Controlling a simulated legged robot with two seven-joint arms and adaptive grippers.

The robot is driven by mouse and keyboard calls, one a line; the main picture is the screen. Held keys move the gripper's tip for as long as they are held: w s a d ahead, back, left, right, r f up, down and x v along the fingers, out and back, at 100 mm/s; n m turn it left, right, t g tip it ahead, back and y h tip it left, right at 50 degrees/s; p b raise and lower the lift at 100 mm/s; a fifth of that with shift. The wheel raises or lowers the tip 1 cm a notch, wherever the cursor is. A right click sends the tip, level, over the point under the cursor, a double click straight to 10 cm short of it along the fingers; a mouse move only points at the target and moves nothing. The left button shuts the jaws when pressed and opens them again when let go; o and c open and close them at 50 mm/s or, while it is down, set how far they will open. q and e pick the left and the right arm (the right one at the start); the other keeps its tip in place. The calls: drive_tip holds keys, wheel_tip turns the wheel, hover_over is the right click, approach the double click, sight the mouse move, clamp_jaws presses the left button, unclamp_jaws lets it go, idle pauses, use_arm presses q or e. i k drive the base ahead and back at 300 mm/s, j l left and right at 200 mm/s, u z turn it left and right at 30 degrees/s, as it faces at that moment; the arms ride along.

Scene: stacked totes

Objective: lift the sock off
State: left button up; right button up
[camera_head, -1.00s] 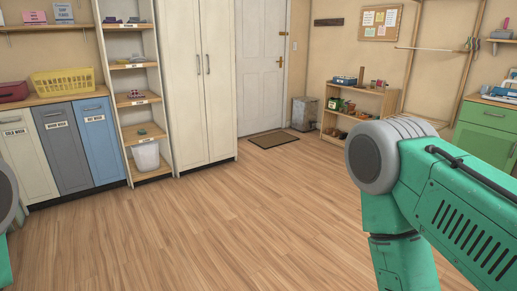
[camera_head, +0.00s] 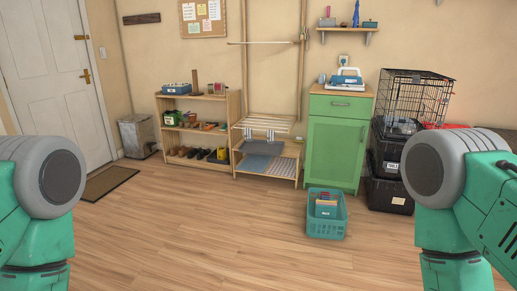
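I cannot make out a sock for certain in this view. Stacked dark totes (camera_head: 389,190) stand at the right, beside the green cabinet, with a black wire crate (camera_head: 415,98) on top. My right arm partly covers the totes' right side. My two green arms show at the left and right edges, but neither gripper is in the picture.
A teal basket (camera_head: 326,229) stands on the floor before the green cabinet (camera_head: 335,150). A wooden shoe shelf (camera_head: 237,103) and a wooden rack (camera_head: 292,130) stand along the wall. A doormat (camera_head: 108,184) lies by the white door (camera_head: 52,75). The wooden floor in front is clear.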

sight(248, 131)
drive_tip(key=i+u, duration=0.1)
drive_tip(key=i, duration=0.9)
drive_tip(key=i+l+u, duration=0.15)
drive_tip(key=i, duration=0.9)
drive_tip(key=i+j, duration=0.15)
drive_tip(key=i, duration=1)
drive_tip(key=i+j, duration=0.1)
drive_tip(key=i, duration=1.05)
drive_tip(key=i+z, duration=0.95)
drive_tip(key=i+j+z, duration=0.45)
drive_tip(key=i+l, duration=0.05)
drive_tip(key=i, duration=0.05)
